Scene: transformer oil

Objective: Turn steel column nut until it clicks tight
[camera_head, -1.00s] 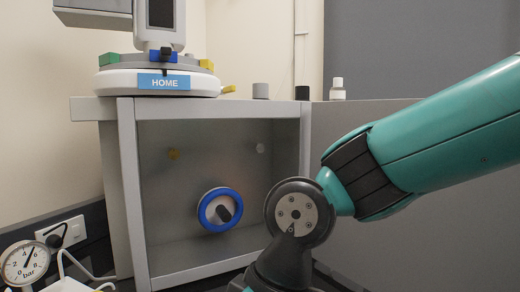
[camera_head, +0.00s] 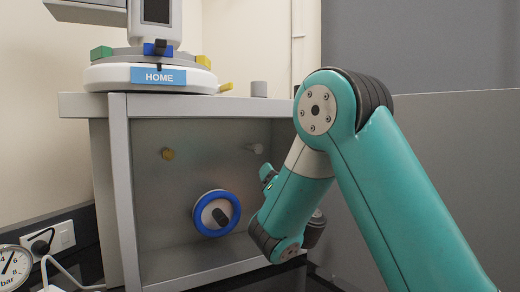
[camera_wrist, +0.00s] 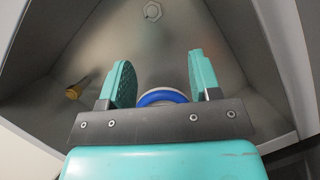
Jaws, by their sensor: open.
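The steel column nut shows as a small pale hexagonal nut (camera_wrist: 152,11) at the top of the wrist view, on the back wall of the grey recess. In the head view a small pale fitting (camera_head: 254,148) on the upper right of the recess wall appears to be the same nut. My gripper (camera_wrist: 162,78) is open and empty, its two teal fingers apart, with the nut beyond and between their lines. In the head view a part of the gripper (camera_head: 268,175) shows below the nut, beside my folded arm; most of it is hidden.
A blue-rimmed handwheel (camera_head: 216,213) sits low on the recess wall and shows between my fingers in the wrist view (camera_wrist: 162,97). A brass fitting (camera_head: 168,154) is at upper left. The cabinet's frame (camera_head: 122,190) edges the recess; a HOME-labelled turntable (camera_head: 150,75) stands on top.

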